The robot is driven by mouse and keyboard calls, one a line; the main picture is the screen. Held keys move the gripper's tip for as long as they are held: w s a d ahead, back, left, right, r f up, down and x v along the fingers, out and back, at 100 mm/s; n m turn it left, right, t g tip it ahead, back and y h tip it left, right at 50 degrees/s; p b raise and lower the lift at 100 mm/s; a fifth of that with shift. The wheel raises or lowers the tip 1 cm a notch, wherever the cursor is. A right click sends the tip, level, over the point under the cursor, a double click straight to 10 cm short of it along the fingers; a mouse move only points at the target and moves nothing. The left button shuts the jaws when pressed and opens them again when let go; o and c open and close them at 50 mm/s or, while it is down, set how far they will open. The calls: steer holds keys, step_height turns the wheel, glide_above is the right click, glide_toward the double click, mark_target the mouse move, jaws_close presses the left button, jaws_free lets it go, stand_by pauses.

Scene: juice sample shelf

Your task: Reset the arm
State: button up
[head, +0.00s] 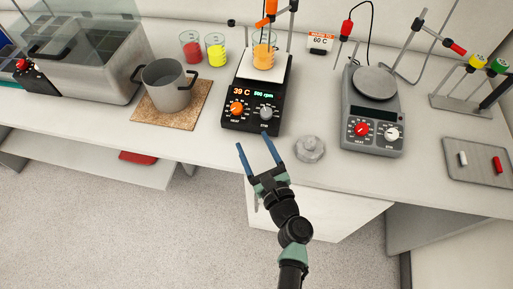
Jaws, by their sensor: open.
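My gripper (258,151) is in the head view, with two blue fingers spread apart and nothing between them. It is at the front edge of the bench, in front of the black hotplate stirrer (250,115) and to the left of a grey knobbed lid (309,149). My arm reaches up from the bottom of the picture. The fingers appear apart from the stirrer, though their exact height over the bench cannot be told.
A beaker of orange liquid (264,55) stands on the black stirrer. Red (191,46) and yellow (215,46) beakers stand behind. A grey pot (167,92) sits on a cork mat (140,112). A grey stirrer (374,132) and a tray (478,171) are at right. The floor in front is clear.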

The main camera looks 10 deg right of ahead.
steer(key=shift+s+d, duration=0.2)
steer(key=shift+s, duration=0.45)
